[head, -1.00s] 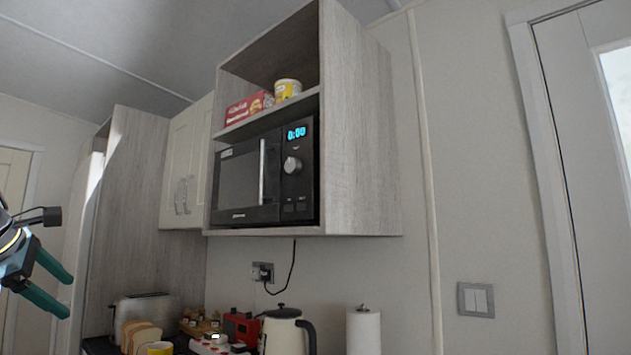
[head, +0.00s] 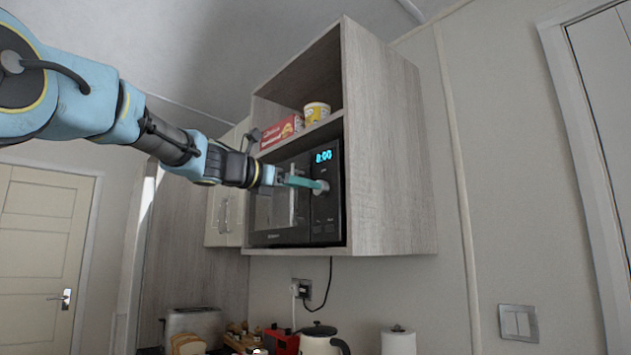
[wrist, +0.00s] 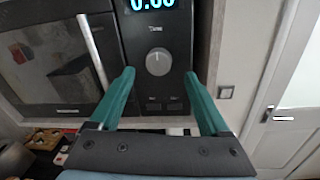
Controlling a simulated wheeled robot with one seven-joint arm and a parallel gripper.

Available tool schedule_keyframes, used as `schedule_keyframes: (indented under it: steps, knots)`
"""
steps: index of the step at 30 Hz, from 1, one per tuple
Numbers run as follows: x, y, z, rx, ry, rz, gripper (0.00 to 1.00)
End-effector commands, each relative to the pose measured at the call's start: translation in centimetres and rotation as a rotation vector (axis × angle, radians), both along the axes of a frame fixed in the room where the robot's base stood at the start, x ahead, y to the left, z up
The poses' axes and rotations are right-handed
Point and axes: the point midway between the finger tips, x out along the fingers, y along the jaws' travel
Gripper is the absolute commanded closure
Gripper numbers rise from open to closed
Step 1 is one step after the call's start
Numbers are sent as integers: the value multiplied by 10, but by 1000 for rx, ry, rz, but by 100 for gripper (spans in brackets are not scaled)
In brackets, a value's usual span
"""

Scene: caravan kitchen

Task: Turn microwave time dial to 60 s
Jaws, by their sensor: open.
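The black microwave (head: 292,231) sits in the lower shelf of the wall cabinet. Its blue display (head: 323,156) looks like 0:00, and the wrist view shows the lower part of it (wrist: 153,4). The round silver time dial (wrist: 158,62) is below the display, its marker line near upright. In the head view the dial (head: 321,187) is partly covered by the fingers. My gripper (head: 318,186) is at the microwave front. In the wrist view my gripper (wrist: 160,82) is open, with one teal fingertip on each side of the dial; I cannot tell if either touches it.
The microwave's vertical door handle (wrist: 93,50) is left of the dial. A red box (head: 281,130) and a yellow tub (head: 316,112) stand on the shelf above. A kettle (head: 320,343) and paper towel roll (head: 398,342) are below.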

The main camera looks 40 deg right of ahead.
Motion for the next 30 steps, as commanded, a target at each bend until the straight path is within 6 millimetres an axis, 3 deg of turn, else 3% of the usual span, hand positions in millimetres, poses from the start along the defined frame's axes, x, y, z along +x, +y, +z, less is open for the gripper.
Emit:
schedule_keyframes:
  steps: [3, 9, 20, 30]
  knots:
    - [0, -21, 3, 2, 1, -3, 20]
    - [1, -42, 2, 0, 0, 0, 20]
    - [1, -46, -1, 1, -2, 1, 20]
    - [1, -46, -1, 2, -2, 1, 58]
